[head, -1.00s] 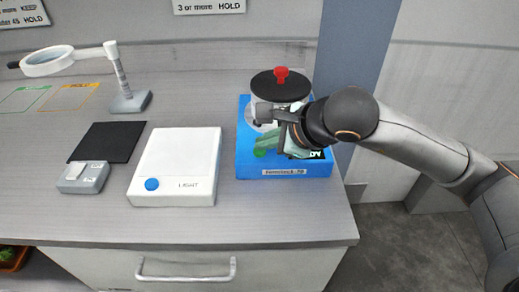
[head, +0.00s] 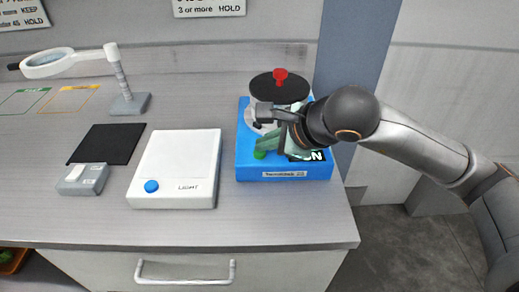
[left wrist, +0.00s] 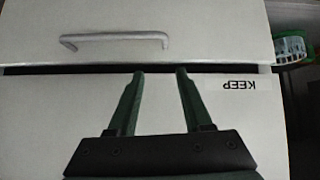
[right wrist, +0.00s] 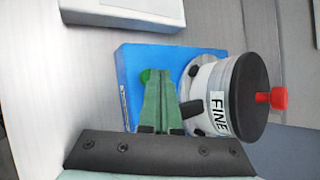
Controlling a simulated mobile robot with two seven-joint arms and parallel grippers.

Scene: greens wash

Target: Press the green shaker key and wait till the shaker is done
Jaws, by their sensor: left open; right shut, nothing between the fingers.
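The blue shaker (head: 250,165) stands at the right end of the counter, carrying a metal drum with a black lid and red knob (head: 281,75). The right wrist view shows the drum (right wrist: 205,85) labelled FINE. The green key (head: 259,154) is on the shaker's front left; it also shows in the right wrist view (right wrist: 145,76). A display on the shaker, partly hidden by my arm, shows letters ending in "ON". My right gripper (head: 268,145) is shut and empty, its fingertips close to the key; contact cannot be told. My left gripper (left wrist: 160,75) is open and empty before a drawer front.
A white light box (head: 178,165) with a blue button, a black mat (head: 108,143), a small grey device (head: 83,179) and a magnifier lamp (head: 50,62) stand to the left. A drawer handle (head: 185,270) juts out below. The counter's front strip is clear.

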